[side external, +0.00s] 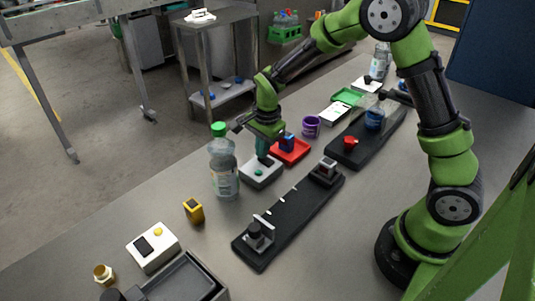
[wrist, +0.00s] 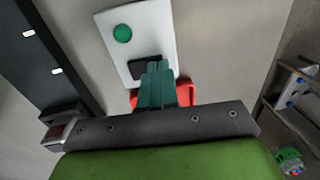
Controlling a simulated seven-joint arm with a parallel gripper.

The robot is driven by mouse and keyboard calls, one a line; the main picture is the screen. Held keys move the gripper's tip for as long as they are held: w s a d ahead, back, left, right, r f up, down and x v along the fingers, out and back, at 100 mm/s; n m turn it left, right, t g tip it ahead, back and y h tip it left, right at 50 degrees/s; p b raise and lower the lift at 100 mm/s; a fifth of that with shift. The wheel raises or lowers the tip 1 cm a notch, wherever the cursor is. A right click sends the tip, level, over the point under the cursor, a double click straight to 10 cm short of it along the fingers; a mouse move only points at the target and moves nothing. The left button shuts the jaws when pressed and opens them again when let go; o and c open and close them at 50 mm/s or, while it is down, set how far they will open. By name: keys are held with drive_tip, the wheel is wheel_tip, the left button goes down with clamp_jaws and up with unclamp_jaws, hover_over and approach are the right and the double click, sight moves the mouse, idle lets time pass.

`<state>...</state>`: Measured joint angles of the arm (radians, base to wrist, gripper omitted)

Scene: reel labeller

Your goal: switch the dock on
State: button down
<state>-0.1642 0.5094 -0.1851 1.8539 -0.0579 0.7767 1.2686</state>
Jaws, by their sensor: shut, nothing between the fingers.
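A white switch box (side external: 259,176) with a green round button (side external: 258,172) stands on the table; I cannot tell for sure that it is the dock. In the wrist view the white box (wrist: 148,22) shows its green button (wrist: 122,33) and a black rocker (wrist: 138,68). My gripper (side external: 263,148) is shut and empty, pointing down over the rocker end of this box. In the wrist view its teal fingertips (wrist: 156,68) overlap the rocker and partly hide it; whether they touch it, I cannot tell. A second white box (side external: 166,252) has a yellow button and black rocker.
A clear bottle with a green cap (side external: 223,170) stands close left of the box. A red tray (side external: 294,153) with a blue block lies just behind. A black rail fixture (side external: 290,215) runs in front. A yellow block (side external: 194,211) and purple cup (side external: 311,127) stand nearby.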

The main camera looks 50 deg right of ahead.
drive_tip(key=shift+f, duration=0.1)
drive_tip(key=shift+f, duration=0.1)
drive_tip(key=shift+s, duration=0.1)
drive_tip(key=shift+s+r, duration=0.25)
drive_tip(key=shift+s, duration=0.35)
wheel_tip(320, 180, up, 14)
drive_tip(key=w, duration=0.1)
drive_tip(key=shift+w, duration=0.35)
idle(0.5)
